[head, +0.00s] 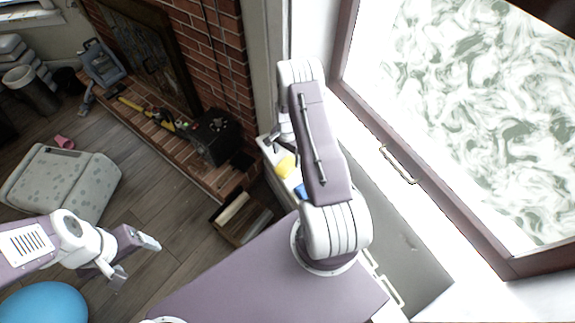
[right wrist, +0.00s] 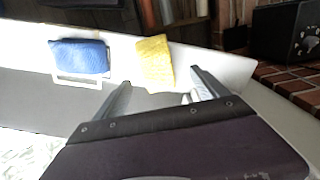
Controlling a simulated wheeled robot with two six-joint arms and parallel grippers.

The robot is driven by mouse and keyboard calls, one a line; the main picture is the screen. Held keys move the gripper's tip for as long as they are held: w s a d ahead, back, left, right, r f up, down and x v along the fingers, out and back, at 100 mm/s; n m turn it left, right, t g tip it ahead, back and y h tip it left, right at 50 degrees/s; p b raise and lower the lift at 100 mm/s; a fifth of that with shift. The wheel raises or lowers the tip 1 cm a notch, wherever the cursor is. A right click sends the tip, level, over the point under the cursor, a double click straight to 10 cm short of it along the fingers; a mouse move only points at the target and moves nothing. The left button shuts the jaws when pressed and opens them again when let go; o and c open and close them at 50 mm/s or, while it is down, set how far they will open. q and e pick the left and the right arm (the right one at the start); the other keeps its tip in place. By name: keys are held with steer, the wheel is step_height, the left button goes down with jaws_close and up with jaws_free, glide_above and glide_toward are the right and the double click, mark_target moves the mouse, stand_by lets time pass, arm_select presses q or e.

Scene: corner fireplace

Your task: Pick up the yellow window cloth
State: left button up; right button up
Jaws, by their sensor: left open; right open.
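The yellow window cloth (right wrist: 155,62) lies on a white ledge beside a blue cloth (right wrist: 80,56) in the right wrist view. In the head view the yellow cloth (head: 286,166) shows partly beside my right arm. My right gripper (right wrist: 158,88) is open and empty, its fingertips just short of the yellow cloth, which lies ahead between them. Whether they touch cannot be told. In the head view my right gripper (head: 276,146) is partly hidden by its arm. My left gripper (head: 136,256) is open and empty above the wooden floor, far from the cloth.
The white ledge (right wrist: 215,66) runs under the window (head: 470,110), which has a handle (head: 398,165). A black box (head: 215,137) stands on the brick hearth (head: 160,131) near the ledge. A grey-green ottoman (head: 62,182) and a blue ball (head: 45,303) are at left. Open floor lies between.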

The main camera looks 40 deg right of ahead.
mark_target(287, 164)
steer(key=f, duration=0.4)
steer(key=shift+s+a+p, duration=0.15)
steer(key=shift+s+p, duration=0.2)
steer(key=shift+s, duration=0.05)
steer(key=shift+w+f, duration=0.1)
steer(key=shift+f, duration=0.2)
steer(key=c, duration=1.6)
steer(key=r, duration=0.4)
steer(key=shift+s+d+r+b, duration=0.2)
steer(key=shift+s+r+b, duration=0.15)
steer(key=shift+s+b, duration=0.05)
steer(key=s+d+r, duration=0.1)
steer(key=s+r, duration=0.1)
steer(key=s, duration=0.1)
steer(key=s+d+r, duration=0.1)
steer(key=s+r, duration=0.1)
steer(key=s, duration=0.2)
steer(key=s+d+r, duration=0.1)
steer(key=s+r, duration=0.1)
steer(key=s, duration=0.1)
steer(key=shift+s+d+r+b, duration=0.2)
steer(key=shift+d+r+b, duration=0.05)
steer(key=shift+b, duration=0.15)
